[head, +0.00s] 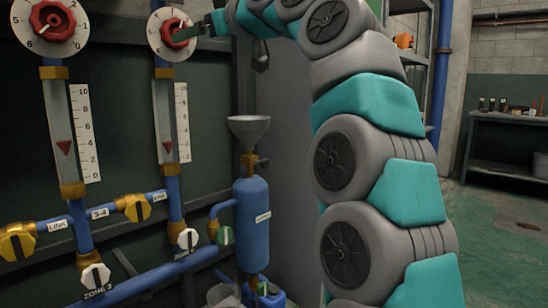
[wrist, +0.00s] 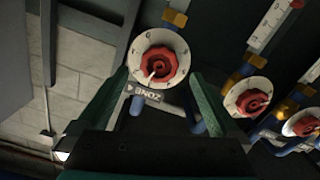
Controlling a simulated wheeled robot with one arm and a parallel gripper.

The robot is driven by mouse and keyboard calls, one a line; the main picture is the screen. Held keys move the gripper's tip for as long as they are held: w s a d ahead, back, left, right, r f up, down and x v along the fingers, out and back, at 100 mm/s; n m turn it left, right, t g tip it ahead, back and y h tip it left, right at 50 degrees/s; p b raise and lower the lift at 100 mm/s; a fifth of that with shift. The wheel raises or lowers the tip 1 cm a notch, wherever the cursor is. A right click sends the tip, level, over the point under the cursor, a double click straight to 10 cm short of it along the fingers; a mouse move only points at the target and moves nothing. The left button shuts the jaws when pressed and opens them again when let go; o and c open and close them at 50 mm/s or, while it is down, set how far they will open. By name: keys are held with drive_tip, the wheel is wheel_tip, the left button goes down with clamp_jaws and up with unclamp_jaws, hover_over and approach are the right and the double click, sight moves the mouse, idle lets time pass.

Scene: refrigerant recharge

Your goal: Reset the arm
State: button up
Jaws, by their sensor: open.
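My gripper (head: 190,34) is at the upper middle of the head view, by the red knob (head: 178,33) of the second white numbered dial (head: 157,44). In the wrist view my gripper (wrist: 158,76) is open, its two green fingers apart. A red knob (wrist: 157,66) on a white dial (wrist: 139,47) shows between the fingertips. I cannot tell whether a finger touches it. My teal and grey arm rises along the right of centre and bends left at the top.
Another red-knobbed dial (head: 53,28) is at the upper left. Below the dials are sight tubes (head: 165,122), blue pipes and yellow and white valves. A blue cylinder (head: 251,222) with a grey funnel (head: 249,129) stands beside them. A workbench (head: 507,120) and open green floor lie at the right.

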drive_tip(key=s+d+f+m+g+h+p, duration=0.1)
drive_tip(key=s+d+f+m+g+h, duration=0.3)
drive_tip(key=f, duration=0.7)
drive_tip(key=s+d+f+m+h, duration=0.1)
drive_tip(key=d+f+h, duration=0.1)
drive_tip(key=d+f, duration=0.65)
drive_tip(key=s+d+f+m+g+h+p, duration=0.1)
drive_tip(key=s+d+f+m+g+h, duration=0.15)
drive_tip(key=f, duration=1.15)
drive_tip(key=s+d+f+m+g+h, duration=0.1)
drive_tip(key=s+d+f+m+g, duration=0.1)
drive_tip(key=s+d+f, duration=0.4)
drive_tip(key=s+d+f+m+g+h, duration=0.2)
drive_tip(key=s+d+f, duration=0.4)
drive_tip(key=s+f, duration=0.4)
drive_tip(key=s+d+f+m+g+h+p, duration=0.1)
drive_tip(key=s+d+f, duration=0.5)
drive_tip(key=s, duration=1)
wheel_tip(320, 180, down, 3)
drive_tip(key=shift+f+m+g+h, duration=0.1)
drive_tip(key=shift+m+g+h, duration=0.3)
drive_tip(key=shift+g, duration=0.55)
drive_tip(key=shift+w, duration=0.1)
